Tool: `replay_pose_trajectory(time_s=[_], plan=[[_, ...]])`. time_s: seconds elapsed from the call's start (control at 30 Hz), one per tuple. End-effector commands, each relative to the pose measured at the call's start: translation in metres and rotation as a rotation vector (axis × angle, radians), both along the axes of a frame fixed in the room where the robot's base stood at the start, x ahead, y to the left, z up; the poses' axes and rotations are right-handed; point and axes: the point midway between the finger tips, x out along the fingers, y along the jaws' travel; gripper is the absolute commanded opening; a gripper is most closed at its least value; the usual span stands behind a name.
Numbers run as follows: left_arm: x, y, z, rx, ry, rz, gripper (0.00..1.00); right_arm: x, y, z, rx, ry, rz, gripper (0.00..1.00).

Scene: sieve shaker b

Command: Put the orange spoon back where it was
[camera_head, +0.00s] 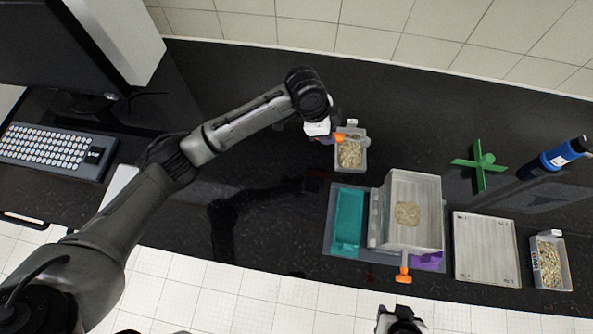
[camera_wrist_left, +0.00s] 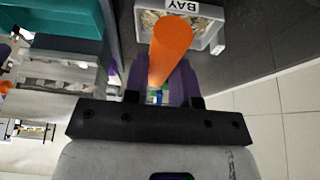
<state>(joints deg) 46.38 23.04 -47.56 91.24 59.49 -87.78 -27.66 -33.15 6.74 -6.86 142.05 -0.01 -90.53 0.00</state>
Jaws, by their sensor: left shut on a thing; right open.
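The orange spoon (camera_head: 340,137) is at the end of my left arm. Its orange handle (camera_wrist_left: 171,50) is between the purple fingers of my left gripper (camera_wrist_left: 162,85), which is shut on it. In the head view my left gripper (camera_head: 328,133) is at the upper left side of a small grey bin (camera_head: 364,163) of pale grains. The spoon's handle points towards this bin and overlaps its back part; I cannot tell whether they touch. The bin, labelled BAY, shows in the wrist view (camera_wrist_left: 215,38) beyond the handle. My right gripper (camera_head: 400,318) is open at the bottom edge, apart from everything.
A clear box (camera_head: 425,190) with grains stands beside a teal tray (camera_head: 347,222); an orange handle (camera_head: 403,275) sticks out in front. To the right are a pale flat tray (camera_head: 485,250), a second grain bin (camera_head: 550,262), a green cross (camera_head: 481,165) and a blue bottle (camera_head: 562,155).

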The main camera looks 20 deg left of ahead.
Motion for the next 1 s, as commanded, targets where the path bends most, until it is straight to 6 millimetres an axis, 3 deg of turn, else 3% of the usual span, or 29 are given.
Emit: replay_pose_trajectory(time_s=[0.17, 0.6, 1.0], plan=[[-0.009, 0.013, -0.015, 0.001, 0.002, -0.021, 0.04, 0.000, 0.001, -0.003, 0.004, 0.000, -0.002, 0.43], [-0.060, 0.077, -0.063, 0.002, 0.002, -0.020, 0.04, -0.001, 0.000, -0.001, 0.001, 0.000, 0.000, 0.43], [-0.070, 0.088, -0.078, 0.000, 0.001, -0.020, 0.04, -0.001, -0.002, -0.002, -0.007, 0.001, 0.005, 0.43]])
